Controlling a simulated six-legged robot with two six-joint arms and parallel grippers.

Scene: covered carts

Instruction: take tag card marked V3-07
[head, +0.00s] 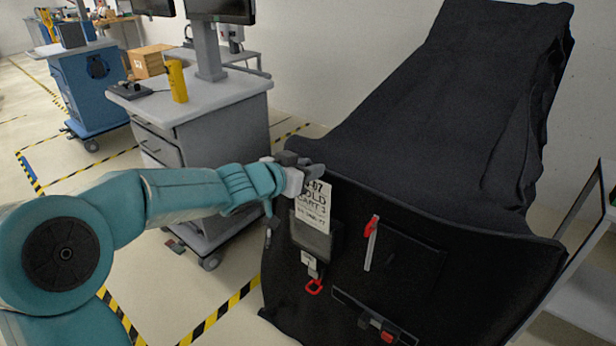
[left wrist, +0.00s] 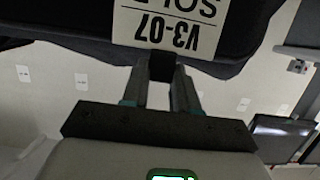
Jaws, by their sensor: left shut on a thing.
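The white tag card (head: 313,208) hangs on the front of the black cart cover (head: 440,225), above a clear pocket (head: 312,240). In the head view its print reads "-07 SOLD CART 3", with its top left corner hidden by my left gripper. In the left wrist view the card (left wrist: 165,22) is upside down and reads V3-07. My left gripper (head: 308,171) is at the card's top edge. In the left wrist view its fingers (left wrist: 161,82) are closed on a small dark piece at that edge. My right gripper is not in view.
A red-handled tool (head: 371,240) and a red hook (head: 314,287) are on the cover's front. A grey cart (head: 200,115) with monitors and a yellow bottle (head: 177,81) stands to the left. A blue cart (head: 92,85) is farther back. A white shelf (head: 585,290) is at the right.

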